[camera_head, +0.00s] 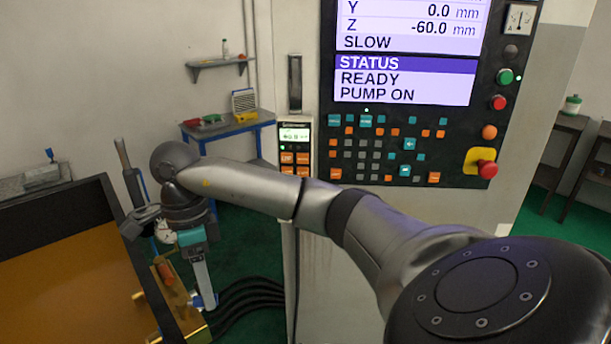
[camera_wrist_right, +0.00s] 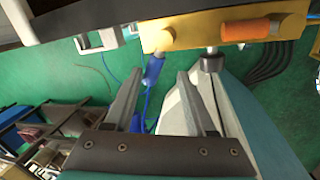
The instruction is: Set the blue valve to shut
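The blue valve (camera_head: 197,301) shows in the head view as a small blue part at the right end of a brass-coloured block. In the right wrist view, its blue lever (camera_wrist_right: 152,72) hangs below the block, near and between my fingertips. My right gripper (camera_head: 205,298) points down beside the block in the head view. In the right wrist view its two fingers (camera_wrist_right: 160,78) stand apart with a gap between them, so it is open. I cannot tell whether a finger touches the valve. My left gripper is not in view.
The brass-coloured block (camera_wrist_right: 190,33) carries an orange cylinder (camera_wrist_right: 245,30). A tray-like machine bed (camera_head: 60,270) lies at left. Black hoses (camera_head: 250,292) run on the right. A control panel (camera_head: 400,110) stands behind my arm. Green floor lies below.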

